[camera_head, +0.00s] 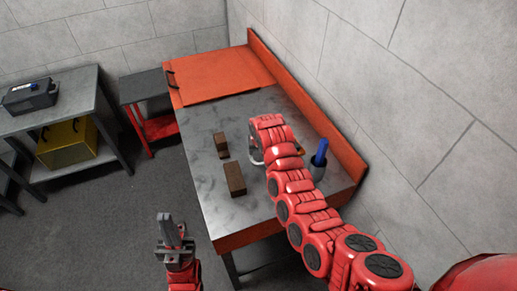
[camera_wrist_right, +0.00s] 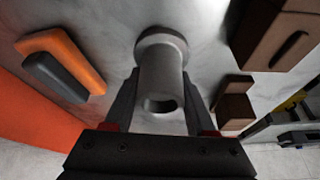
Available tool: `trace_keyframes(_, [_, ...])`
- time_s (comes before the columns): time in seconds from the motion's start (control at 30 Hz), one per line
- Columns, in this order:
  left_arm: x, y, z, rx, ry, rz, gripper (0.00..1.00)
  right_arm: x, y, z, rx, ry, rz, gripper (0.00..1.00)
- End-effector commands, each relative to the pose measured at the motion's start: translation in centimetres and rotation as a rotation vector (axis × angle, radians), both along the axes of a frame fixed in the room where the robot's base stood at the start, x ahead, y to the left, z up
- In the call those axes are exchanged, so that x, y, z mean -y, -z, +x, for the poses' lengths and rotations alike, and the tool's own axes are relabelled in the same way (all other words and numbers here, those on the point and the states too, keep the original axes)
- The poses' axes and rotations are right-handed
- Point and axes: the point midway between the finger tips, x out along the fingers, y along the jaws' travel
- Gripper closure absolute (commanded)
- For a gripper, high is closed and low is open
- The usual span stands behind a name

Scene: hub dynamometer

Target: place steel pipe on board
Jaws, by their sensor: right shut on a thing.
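A grey steel pipe (camera_wrist_right: 163,75) with a wide flanged end stands between the fingers of my right gripper (camera_wrist_right: 160,92), which is shut on it. The flange is close to the grey bench top; I cannot tell whether it touches. In the head view, my right arm reaches over the bench and hides most of the gripper and pipe. My left gripper (camera_head: 172,235) is off the bench's front left side, over the floor, with nothing seen in it; its finger gap is unclear. A flat orange panel (camera_head: 225,75) lies on the far half of the bench; I cannot tell if it is the board.
Two brown blocks (camera_head: 235,180) (camera_head: 220,145) stand on the grey bench top (camera_head: 210,190), left of my right arm. A dark cup (camera_head: 317,168) holding something blue is at the right. An orange-and-grey block (camera_wrist_right: 65,65) lies beside the pipe. A side table (camera_head: 60,95) is at left.

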Motion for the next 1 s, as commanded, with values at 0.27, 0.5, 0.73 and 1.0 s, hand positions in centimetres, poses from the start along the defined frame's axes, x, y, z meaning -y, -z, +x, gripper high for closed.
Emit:
trace_keyframes(0.27, [0.0, 0.2, 0.0, 0.000, 0.000, 0.000, 1.00, 0.0, 0.3, 0.0, 0.000, -0.001, 0.000, 0.22])
trace_keyframes(0.5, [0.0, 0.2, 0.0, 0.000, 0.000, 0.000, 1.00, 0.0, 0.3, 0.0, 0.000, -0.001, 0.000, 0.14])
trace_keyframes(0.73, [0.0, 0.2, 0.0, 0.000, 0.000, 0.000, 1.00, -0.1, -0.2, -0.1, 0.002, -0.001, 0.000, 0.14])
trace_keyframes(1.0, [0.0, 1.4, 0.0, 0.000, 0.000, 0.000, 1.00, 0.1, -2.9, -1.3, 0.005, 0.001, 0.002, 0.14])
